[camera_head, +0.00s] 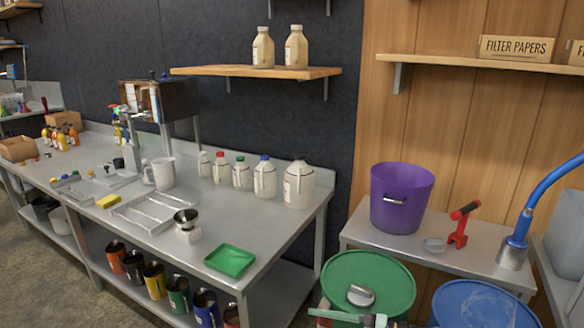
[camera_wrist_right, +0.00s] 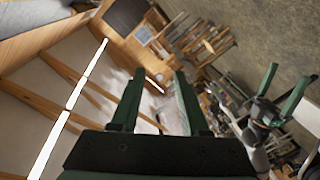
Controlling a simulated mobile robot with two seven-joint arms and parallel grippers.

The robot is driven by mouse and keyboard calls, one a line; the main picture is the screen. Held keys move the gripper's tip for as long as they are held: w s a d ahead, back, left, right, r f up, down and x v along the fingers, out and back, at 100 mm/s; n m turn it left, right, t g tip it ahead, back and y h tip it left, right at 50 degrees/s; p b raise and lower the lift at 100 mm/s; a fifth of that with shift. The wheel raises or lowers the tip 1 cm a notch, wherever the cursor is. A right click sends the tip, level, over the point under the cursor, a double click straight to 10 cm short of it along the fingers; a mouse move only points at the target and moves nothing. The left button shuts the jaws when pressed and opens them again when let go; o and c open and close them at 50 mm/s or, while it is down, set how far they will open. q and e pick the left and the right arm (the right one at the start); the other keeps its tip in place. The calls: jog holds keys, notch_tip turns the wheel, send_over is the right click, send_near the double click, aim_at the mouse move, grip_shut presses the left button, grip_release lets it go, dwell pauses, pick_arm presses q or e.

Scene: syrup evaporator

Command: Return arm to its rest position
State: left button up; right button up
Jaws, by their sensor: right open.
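My right gripper (camera_wrist_right: 160,76) shows in the right wrist view. Its two dark green fingers stand apart with nothing between them. The view past it is tilted, with ceiling beams and cluttered shelves far off, and no object is near its fingertips. Another green-fingered gripper, which I take as my left gripper (camera_wrist_right: 286,76), shows at the right of that view. Its fingers are spread and look empty.
A steel table (camera_head: 265,225) with jugs, a green tray (camera_head: 230,260) and a funnel stands at left. Green (camera_head: 368,275) and blue (camera_head: 475,303) drums stand in front.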

jog(key=s+d+f+m+t+h, duration=0.2)
jog(key=s+d+f+m+h, duration=0.3)
jog(key=s+f+m, duration=0.5)
jog(key=s+d+f+m+t+h, duration=0.1)
jog(key=s+d+f+m+h, duration=0.2)
jog(key=s+f+m+h, duration=0.6)
pick_arm(q)
jog(key=s+a+r+p, duration=0.1)
jog(key=a+r+p, duration=0.2)
jog(key=r+p, duration=0.8)
jog(key=p, duration=0.4)
jog(key=shift+s+n+y, duration=0.3)
jog(key=shift+s+y, duration=0.1)
pick_arm(e)
jog(key=s+d+r+m, duration=0.1)
jog(key=s+d+r, duration=0.2)
jog(key=r, duration=0.6)
jog(key=shift+r+m+t, duration=0.4)
